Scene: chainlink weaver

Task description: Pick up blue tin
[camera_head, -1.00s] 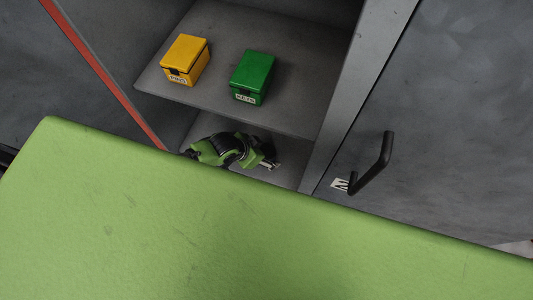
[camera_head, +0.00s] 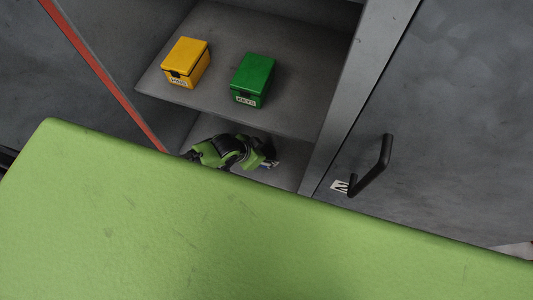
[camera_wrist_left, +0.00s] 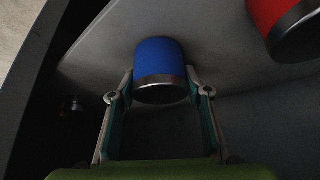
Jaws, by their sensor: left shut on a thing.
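The blue tin (camera_wrist_left: 160,58) is in the upper middle of the left wrist view, with a silver rim on the end toward the camera. My left gripper (camera_wrist_left: 160,86) has one finger on each side of the tin and is shut on it. In the head view my left gripper (camera_head: 271,163) shows small, reaching into the lower compartment of a grey cabinet, below the shelf. The blue tin cannot be made out in the head view. My right gripper is in neither view.
A red tin (camera_wrist_left: 284,22) is close by at the upper right of the wrist view. On the shelf (camera_head: 210,88) above stand a yellow box (camera_head: 187,60) and a green box (camera_head: 253,76). A grey door (camera_head: 440,130) with a black handle (camera_head: 373,168) is at the right.

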